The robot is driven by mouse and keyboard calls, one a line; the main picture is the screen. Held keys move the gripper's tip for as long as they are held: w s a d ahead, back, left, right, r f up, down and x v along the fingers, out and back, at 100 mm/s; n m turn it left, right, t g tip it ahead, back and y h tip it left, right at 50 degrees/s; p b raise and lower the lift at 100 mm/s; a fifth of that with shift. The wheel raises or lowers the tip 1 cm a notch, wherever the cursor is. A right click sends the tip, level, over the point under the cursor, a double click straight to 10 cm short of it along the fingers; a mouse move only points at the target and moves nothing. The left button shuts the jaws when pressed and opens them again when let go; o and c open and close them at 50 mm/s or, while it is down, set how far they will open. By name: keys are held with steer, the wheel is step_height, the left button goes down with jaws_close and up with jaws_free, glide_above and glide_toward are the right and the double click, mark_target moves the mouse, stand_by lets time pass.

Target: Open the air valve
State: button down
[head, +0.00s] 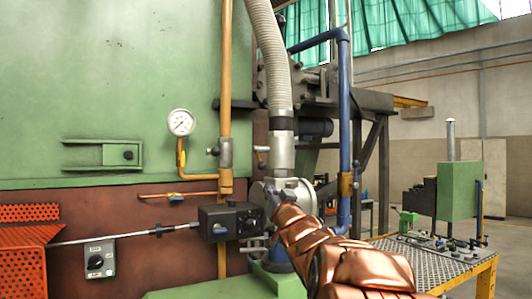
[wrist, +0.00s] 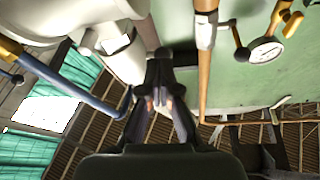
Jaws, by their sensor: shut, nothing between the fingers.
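Which fitting is the air valve I cannot tell for certain. In the head view a grey valve body (head: 226,152) with a small lever sits on the yellow vertical pipe (head: 226,60). A brass-coloured valve (head: 346,185) sits on the blue pipe (head: 345,110) to the right. In the wrist view, which is turned over, the yellow pipe's valve (wrist: 205,28) has a black-knobbed lever (wrist: 240,50). My gripper (wrist: 160,62) is shut and empty, its fingertips between the yellow pipe and the pale hose pipe (wrist: 120,60). In the head view my copper-sleeved arm hides most of the gripper.
A pressure gauge (head: 181,122) stands left of the yellow pipe. A black control box (head: 230,222) with a rod is below it. A switch box (head: 100,258) and red perforated guard (head: 30,235) are at lower left. A grated workbench (head: 440,262) stands at right.

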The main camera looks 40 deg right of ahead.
steer(key=s+d+r+n+t+p, duration=0.1)
steer(key=s+r+t, duration=0.2)
steer(key=r, duration=0.4)
step_height(320, 180, up, 5)
steer(key=p, duration=0.2)
glide_above(265, 167)
steer(key=s, duration=0.2)
steer(key=shift+w+a+f+p, duration=0.1)
steer(key=shift+w+f+p, duration=0.15)
steer(key=shift+f, duration=0.65)
steer(key=shift+w+a+f+p, duration=0.1)
steer(key=shift+w+f, duration=0.25)
steer(key=shift+f, duration=0.55)
steer(key=b, duration=0.2)
steer(key=f+t+b, duration=0.1)
steer(key=b, duration=0.1)
steer(key=shift+w+d+f, duration=0.1)
steer(key=shift+w+f, duration=0.2)
steer(key=shift+w+d+f+b, duration=0.15)
steer(key=shift+w+f+b, duration=0.05)
steer(key=shift+w+b, duration=0.1)
steer(key=shift+r, duration=0.1)
